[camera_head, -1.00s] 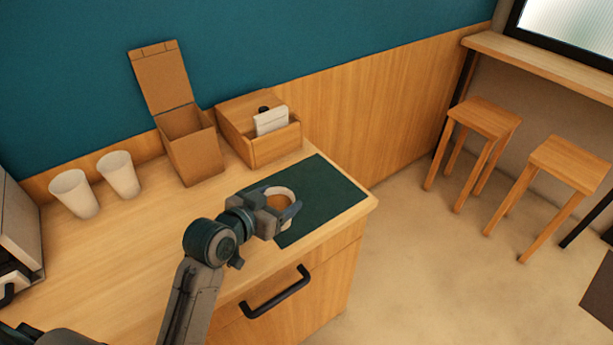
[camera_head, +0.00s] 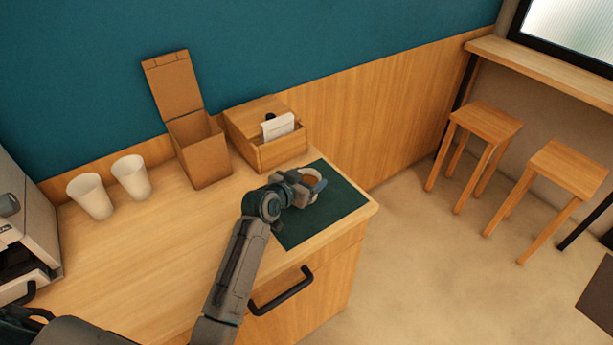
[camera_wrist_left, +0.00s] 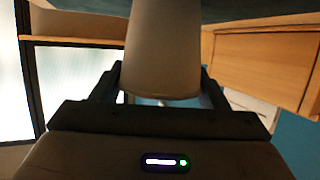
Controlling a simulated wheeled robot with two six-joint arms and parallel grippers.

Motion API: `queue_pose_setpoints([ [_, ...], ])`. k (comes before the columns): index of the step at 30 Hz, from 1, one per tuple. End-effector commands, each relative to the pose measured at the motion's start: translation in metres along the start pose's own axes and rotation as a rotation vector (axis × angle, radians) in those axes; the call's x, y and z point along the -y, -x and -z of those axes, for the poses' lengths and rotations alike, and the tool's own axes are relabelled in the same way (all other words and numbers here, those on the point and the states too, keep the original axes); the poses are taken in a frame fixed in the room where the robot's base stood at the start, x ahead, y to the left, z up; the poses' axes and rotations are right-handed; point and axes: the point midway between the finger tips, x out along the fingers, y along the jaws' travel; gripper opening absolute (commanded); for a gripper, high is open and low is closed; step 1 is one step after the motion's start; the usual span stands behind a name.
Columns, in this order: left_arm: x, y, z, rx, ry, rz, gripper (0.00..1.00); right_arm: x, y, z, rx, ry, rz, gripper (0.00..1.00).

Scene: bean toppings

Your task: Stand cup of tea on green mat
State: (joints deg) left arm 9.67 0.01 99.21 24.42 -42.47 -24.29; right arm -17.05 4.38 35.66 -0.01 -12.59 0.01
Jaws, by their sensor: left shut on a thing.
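The cup of tea (camera_head: 311,181) is a pale cup with brown tea inside. My left gripper (camera_head: 304,187) is shut on it, over the dark green mat (camera_head: 330,213) at the counter's right end. In the left wrist view the cup (camera_wrist_left: 163,50) is between the two dark fingers (camera_wrist_left: 160,88). The gripper hides part of the cup and its base in the head view, so I cannot tell whether it touches the mat. The front part of the mat is bare. My right gripper is out of view.
Two white cups (camera_head: 90,197) stand on the counter at left, by a grey machine (camera_head: 25,225). An open cardboard box (camera_head: 203,155) and a wooden box (camera_head: 280,152) holding a white packet stand behind the mat. The counter's right edge is close to the mat.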

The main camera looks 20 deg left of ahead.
Motion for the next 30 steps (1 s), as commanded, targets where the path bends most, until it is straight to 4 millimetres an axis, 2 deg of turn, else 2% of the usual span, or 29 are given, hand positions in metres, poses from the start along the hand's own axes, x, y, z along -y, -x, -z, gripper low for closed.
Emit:
queue_pose_setpoints([
  [4, 0.0, -0.001, -0.002, -0.003, 0.0, 0.001, 0.41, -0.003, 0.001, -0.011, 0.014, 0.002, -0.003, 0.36],
  [11, 0.0, -0.002, -0.005, -0.002, 0.0, 0.001, 0.41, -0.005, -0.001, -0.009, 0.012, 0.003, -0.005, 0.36],
  [12, 0.0, -0.002, -0.006, -0.001, 0.0, 0.0, 0.7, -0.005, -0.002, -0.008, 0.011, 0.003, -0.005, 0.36],
  [15, 0.0, -0.002, -0.005, -0.001, 0.0, 0.0, 0.89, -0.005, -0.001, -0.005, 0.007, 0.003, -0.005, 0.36],
  [26, 0.0, 0.001, 0.0, -0.001, -0.001, 0.001, 0.9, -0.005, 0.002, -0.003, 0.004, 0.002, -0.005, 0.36],
  [30, 0.0, 0.017, -0.004, -0.001, -0.003, 0.001, 0.9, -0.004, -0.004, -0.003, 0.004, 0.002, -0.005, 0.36],
])
